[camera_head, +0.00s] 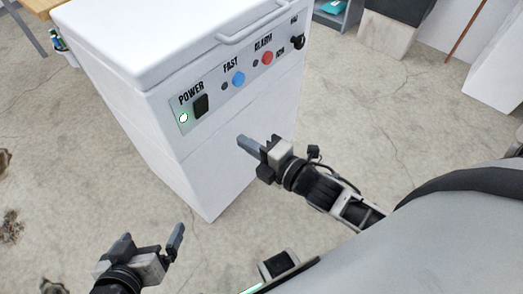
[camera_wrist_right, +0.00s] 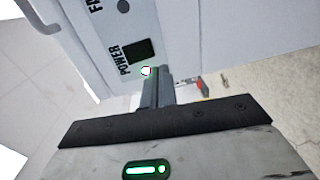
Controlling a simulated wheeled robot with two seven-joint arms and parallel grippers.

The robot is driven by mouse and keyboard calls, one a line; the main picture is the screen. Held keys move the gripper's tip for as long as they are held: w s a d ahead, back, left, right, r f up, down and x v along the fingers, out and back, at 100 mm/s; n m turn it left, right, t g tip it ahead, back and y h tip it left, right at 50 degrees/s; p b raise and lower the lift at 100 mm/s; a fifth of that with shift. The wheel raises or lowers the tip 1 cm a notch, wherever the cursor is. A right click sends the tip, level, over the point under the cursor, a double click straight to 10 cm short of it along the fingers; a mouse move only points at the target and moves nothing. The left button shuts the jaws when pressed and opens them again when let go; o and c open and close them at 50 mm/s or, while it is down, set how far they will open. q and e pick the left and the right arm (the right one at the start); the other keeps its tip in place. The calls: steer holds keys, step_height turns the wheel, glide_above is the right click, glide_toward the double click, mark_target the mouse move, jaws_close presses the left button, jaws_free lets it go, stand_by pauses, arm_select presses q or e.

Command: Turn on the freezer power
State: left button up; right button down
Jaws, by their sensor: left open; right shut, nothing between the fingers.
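The white freezer (camera_head: 135,110) stands upright with a control panel on its front. The dark power switch (camera_head: 201,105) sits under the POWER label, and the round lamp (camera_head: 183,118) beside it is lit whitish green. The switch (camera_wrist_right: 140,50) and lit lamp (camera_wrist_right: 146,71) also show in the right wrist view. My right gripper (camera_head: 242,141) is shut and empty, in front of the freezer and below the panel in the head view. Its shut fingers (camera_wrist_right: 157,88) point toward the panel near the lamp; contact cannot be told. My left gripper (camera_head: 150,240) is open and empty, low at the left.
The panel also holds a blue FAST button (camera_head: 238,79), a red ALARM button (camera_head: 267,57) and a black knob (camera_head: 298,42). A handle (camera_head: 250,25) runs along the lid's front. Bare concrete floor (camera_head: 100,190) lies left of the freezer.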

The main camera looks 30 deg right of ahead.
arm_select(q)
steer(key=shift+r, duration=0.4)
arm_select(e)
steer(key=s, duration=0.1)
steer(key=s+d, duration=0.1)
steer(key=s, duration=0.1)
steer(key=shift+d+f, duration=0.2)
steer(key=shift+f, duration=0.1)
arm_select(q)
steer(key=shift+a, duration=0.1)
arm_select(e)
steer(key=shift+r, duration=0.1)
